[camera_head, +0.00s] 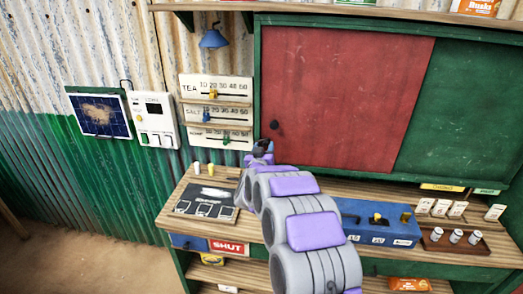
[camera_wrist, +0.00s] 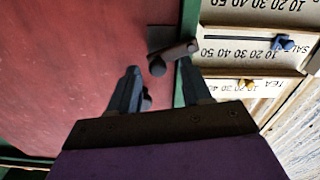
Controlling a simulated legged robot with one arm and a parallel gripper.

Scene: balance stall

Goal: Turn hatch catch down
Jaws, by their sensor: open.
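The red hatch panel (camera_head: 345,95) sits in a green frame, with a dark round knob (camera_head: 273,124) near its lower left. In the wrist view, which looks turned over, a dark bar-like catch (camera_wrist: 176,54) lies slantwise at the panel's edge by the green frame strip. A dark round part, likely the knob (camera_wrist: 147,101), is partly hidden behind a finger. My gripper (camera_wrist: 160,72) is open, its two fingers apart on either side of the catch's near end; I cannot tell whether they touch it. In the head view, my gripper (camera_head: 262,150) hides the catch area.
Slider boards (camera_head: 215,88) marked TEA and SALT hang left of the hatch. Below is a wooden counter (camera_head: 170,215) with a dark switch box (camera_head: 206,203), a blue box (camera_head: 375,224) and a tray of small cylinders (camera_head: 455,240). A blue lamp (camera_head: 213,38) hangs above.

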